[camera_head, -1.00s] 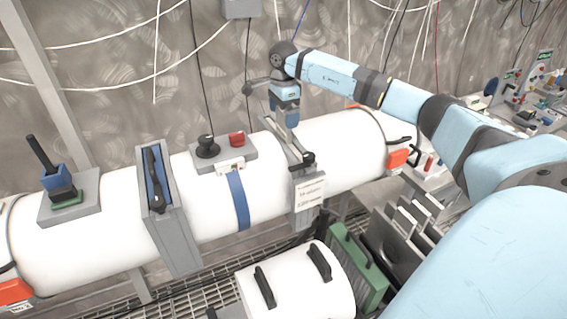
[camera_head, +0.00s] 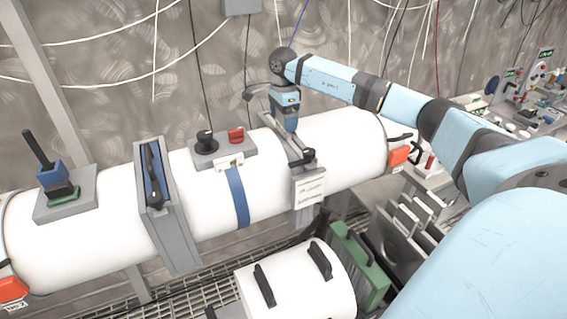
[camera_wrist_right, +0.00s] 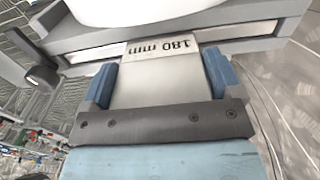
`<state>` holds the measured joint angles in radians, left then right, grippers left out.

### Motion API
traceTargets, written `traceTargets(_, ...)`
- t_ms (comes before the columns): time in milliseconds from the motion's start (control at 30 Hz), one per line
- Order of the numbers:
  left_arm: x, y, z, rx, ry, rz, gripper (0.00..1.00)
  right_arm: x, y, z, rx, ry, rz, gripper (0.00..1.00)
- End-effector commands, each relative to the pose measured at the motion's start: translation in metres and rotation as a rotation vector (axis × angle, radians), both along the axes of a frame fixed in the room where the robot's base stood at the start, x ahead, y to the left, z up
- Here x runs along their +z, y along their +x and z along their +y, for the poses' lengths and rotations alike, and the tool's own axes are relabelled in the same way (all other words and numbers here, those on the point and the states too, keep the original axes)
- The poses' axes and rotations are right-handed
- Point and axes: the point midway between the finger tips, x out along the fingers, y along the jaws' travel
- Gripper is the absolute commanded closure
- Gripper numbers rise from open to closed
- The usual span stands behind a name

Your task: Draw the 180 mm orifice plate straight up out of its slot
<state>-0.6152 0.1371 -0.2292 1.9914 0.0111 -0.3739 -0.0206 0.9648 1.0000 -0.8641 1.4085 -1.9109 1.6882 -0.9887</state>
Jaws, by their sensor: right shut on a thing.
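The 180 mm orifice plate shows as a flat pale-grey tab (camera_wrist_right: 158,85) marked "180 mm" in the right wrist view. The tab reaches up to the grey slot frame (camera_wrist_right: 85,42); how deep the plate sits in it is hidden. My right gripper (camera_wrist_right: 160,80) is shut on the tab, with one blue finger at each side. In the head view my right gripper (camera_head: 291,123) points down at the narrow grey slot fitting (camera_head: 307,190) on the white pipe. The plate's body is hidden there. My left gripper is out of view.
A dark-knobbed clamp (camera_head: 303,158) sits at the fitting's near side. The white pipe (camera_head: 345,145) carries a grey block with black and red knobs (camera_head: 236,135) and a second grey frame (camera_head: 172,220). Several upright plates and a green one (camera_head: 358,262) stand in front.

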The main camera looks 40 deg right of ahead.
Motion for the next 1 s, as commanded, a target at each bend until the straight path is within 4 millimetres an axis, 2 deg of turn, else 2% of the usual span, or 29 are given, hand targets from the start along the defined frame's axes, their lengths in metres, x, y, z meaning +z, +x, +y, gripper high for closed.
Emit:
traceTargets(367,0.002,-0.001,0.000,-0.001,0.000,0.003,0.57,0.006,0.000,0.000,0.000,0.000,-0.002,0.43)
traceTargets(1000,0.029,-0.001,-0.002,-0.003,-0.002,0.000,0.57,0.048,0.000,0.000,0.000,0.000,-0.002,0.43)
